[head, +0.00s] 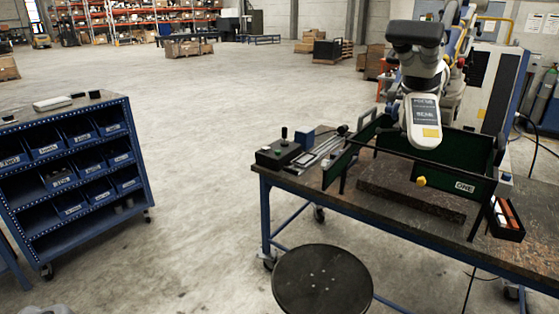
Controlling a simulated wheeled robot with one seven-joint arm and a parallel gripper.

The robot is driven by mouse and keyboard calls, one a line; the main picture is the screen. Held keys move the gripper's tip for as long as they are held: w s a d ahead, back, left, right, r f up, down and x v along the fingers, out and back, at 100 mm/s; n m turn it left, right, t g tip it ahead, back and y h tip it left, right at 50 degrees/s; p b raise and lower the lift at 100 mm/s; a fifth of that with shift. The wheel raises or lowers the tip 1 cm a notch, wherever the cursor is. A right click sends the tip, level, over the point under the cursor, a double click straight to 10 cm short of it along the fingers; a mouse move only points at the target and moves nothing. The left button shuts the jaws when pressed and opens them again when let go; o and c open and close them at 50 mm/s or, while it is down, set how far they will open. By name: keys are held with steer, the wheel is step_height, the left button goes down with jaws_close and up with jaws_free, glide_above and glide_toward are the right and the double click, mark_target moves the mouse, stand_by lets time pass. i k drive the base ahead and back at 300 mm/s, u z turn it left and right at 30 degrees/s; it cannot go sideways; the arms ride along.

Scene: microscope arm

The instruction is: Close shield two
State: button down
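A microscope (423,110) on an arm hangs over the workbench (390,205). Below it stands a black frame with green panels. A green panel labelled ONE (466,187) faces me on the right side of the frame, with a yellow knob (421,181) near its left part. Another green panel (338,169) stands at the left end of the frame, seen at an angle. I see no label reading TWO on any panel, so I cannot tell which is shield two. A dark flat block (410,200) lies inside the frame. My gripper is not in view.
A round black stool (322,281) stands before the workbench. A control box (284,153) sits at the bench's left end, and a small black tray (507,219) at its right. A blue bin rack (75,165) stands left. The floor between is clear.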

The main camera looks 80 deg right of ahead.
mark_target(332, 170)
steer(key=i, duration=1.15)
steer(key=z, duration=3.8)
steer(key=i, duration=0.5)
steer(key=u, duration=0.05)
steer(key=k, duration=0.5)
steer(key=z, duration=0.85)
steer(key=i, duration=0.4)
steer(key=u, duration=3)
